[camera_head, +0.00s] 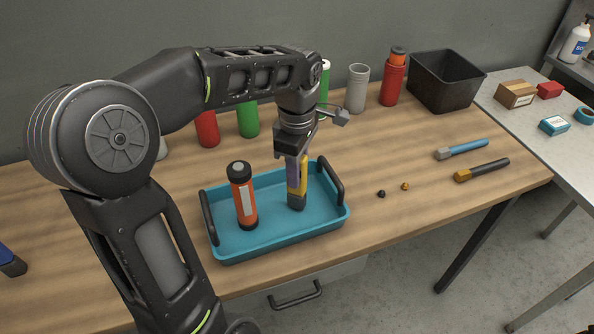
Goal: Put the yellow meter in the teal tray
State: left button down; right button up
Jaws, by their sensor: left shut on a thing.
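The yellow meter (303,176) is upright between the fingers of my left gripper (296,168), which is shut on it. The gripper points down and hides part of the meter. The meter is over the right part of the teal tray (270,240), its dark lower end at or just above the tray floor; I cannot tell if it touches. An orange cylinder with black ends (244,200) stands in the left part of the tray. My right gripper is not in view.
Red (207,130) and green (248,120) cylinders, a grey cup (357,88) and a black bin (445,80) stand along the back. Two small knobs (405,186) and blue- and black-handled tools (462,149) lie right of the tray. The wood between is clear.

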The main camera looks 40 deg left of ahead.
pick_arm(q)
jog(key=shift+f, duration=0.3)
jog(key=shift+f, duration=0.2)
jog(key=c, duration=1.2)
grip_release()
jog(key=shift+o, duration=0.2)
jog(key=shift+r, duration=0.15)
